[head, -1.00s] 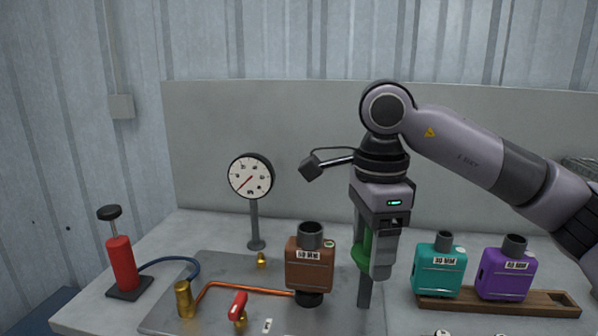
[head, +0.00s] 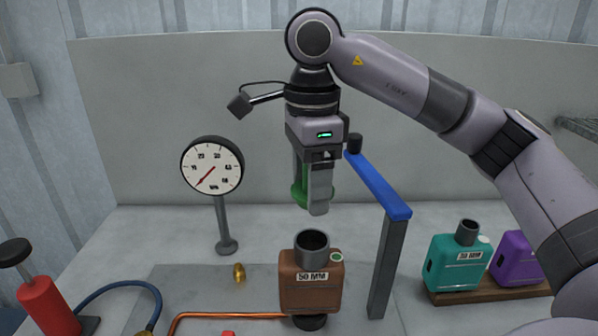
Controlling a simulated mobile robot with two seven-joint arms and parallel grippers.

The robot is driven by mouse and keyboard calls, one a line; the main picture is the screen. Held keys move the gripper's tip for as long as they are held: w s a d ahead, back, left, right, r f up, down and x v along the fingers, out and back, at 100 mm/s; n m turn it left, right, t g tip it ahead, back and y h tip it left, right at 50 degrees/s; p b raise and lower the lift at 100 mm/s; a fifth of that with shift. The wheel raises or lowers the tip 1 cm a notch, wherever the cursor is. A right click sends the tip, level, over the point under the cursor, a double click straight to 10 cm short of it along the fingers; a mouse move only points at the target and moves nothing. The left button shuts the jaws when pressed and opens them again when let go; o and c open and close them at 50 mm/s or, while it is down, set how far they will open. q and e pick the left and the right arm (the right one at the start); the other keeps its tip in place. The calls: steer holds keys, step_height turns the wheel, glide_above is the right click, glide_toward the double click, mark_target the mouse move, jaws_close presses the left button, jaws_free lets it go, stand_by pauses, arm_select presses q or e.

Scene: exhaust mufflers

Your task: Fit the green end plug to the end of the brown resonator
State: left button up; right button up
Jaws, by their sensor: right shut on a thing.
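The brown resonator (head: 311,288) stands upright on the grey plate, labelled "50 MM", with its dark open pipe end (head: 312,241) facing up. My right gripper (head: 313,205) points down above that pipe end and is shut on the green end plug (head: 298,193). The plug is partly hidden behind the gripper's fingers. A visible gap separates the plug and fingertips from the pipe end. My left gripper is not in view.
A blue-topped post (head: 380,188) stands right of the resonator. A pressure gauge (head: 212,168) stands at left. Teal (head: 455,264) and purple (head: 517,258) resonators sit on a wooden rack at right. A red hand pump (head: 45,305) and copper pipe (head: 230,316) are front left.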

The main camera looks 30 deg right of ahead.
steer(key=shift+s+f+b, duration=0.15)
steer(key=shift+f+b, duration=0.2)
steer(key=shift+f, duration=0.3)
steer(key=shift+f+b, duration=0.3)
steer(key=shift+f, duration=0.5)
steer(key=shift+f+b, duration=1.3)
steer(key=shift+f, duration=0.25)
steer(key=shift+f+b, duration=0.75)
steer(key=shift+f, duration=0.15)
steer(key=o, duration=1)
steer(key=shift+o, duration=0.2)
steer(key=shift+r, duration=0.15)
steer(key=shift+r+p, duration=0.95)
steer(key=shift+r, duration=2.55)
